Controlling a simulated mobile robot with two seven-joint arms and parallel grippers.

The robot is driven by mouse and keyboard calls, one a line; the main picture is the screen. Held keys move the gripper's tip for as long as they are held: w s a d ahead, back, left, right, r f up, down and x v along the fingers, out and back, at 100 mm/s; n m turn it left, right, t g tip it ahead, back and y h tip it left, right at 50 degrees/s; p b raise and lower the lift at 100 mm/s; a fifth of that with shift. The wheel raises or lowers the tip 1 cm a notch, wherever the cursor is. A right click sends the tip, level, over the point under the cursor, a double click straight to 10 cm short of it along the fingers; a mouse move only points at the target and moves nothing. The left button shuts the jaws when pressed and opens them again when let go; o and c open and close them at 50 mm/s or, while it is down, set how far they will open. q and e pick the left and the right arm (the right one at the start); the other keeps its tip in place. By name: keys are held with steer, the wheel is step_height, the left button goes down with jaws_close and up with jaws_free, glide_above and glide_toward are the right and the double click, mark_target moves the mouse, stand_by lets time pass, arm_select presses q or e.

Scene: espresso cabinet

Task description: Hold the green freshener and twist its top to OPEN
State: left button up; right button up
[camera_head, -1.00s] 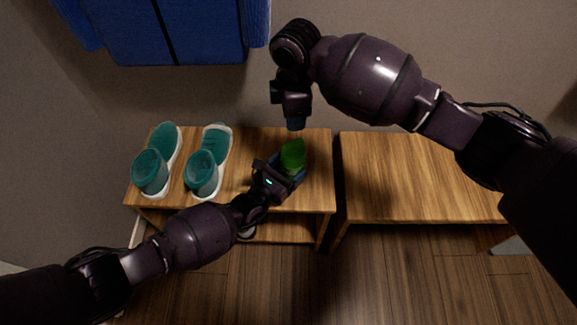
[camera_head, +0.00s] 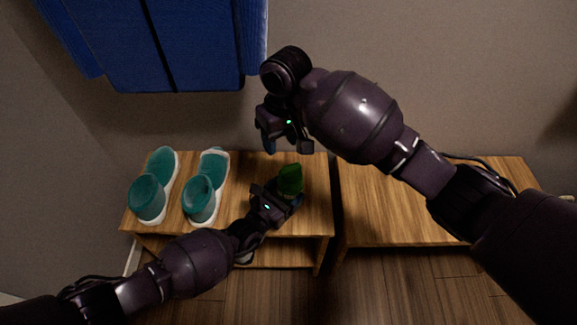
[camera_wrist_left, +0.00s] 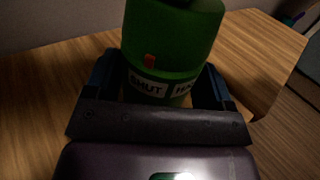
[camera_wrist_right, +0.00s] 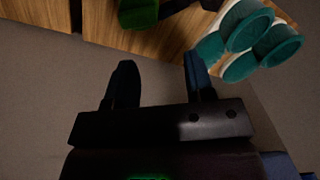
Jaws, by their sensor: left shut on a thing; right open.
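The green freshener (camera_head: 290,179) stands on the left part of the wooden bench. My left gripper (camera_head: 278,206) is shut around its lower body; its fingers flank it in the left wrist view. There the green top (camera_wrist_left: 172,35) has a red mark above the word SHUT on a white label band; a second word is partly cut off. My right gripper (camera_head: 286,149) is open and empty, above and behind the freshener, apart from it. In the right wrist view, the green top (camera_wrist_right: 138,12) is at the upper edge, beyond the open fingers (camera_wrist_right: 159,64).
A second wooden bench (camera_head: 390,215) is to the right, with a narrow gap between. Blue clothing (camera_head: 160,45) hangs on the wall behind.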

mark_target(288, 168)
steer(key=f+m, duration=0.3)
steer(key=m, duration=0.3)
steer(key=d+f+m, duration=0.1)
steer(key=f+m, duration=0.3)
steer(key=m, duration=0.2)
steer(key=f+m, duration=0.4)
steer(key=m, duration=0.2)
steer(key=shift+w+d+m+h, duration=0.3)
steer(key=shift+w+m+h, duration=0.05)
steer(key=shift+m+h, duration=0.05)
stand_by(0.3)
jaws_close()
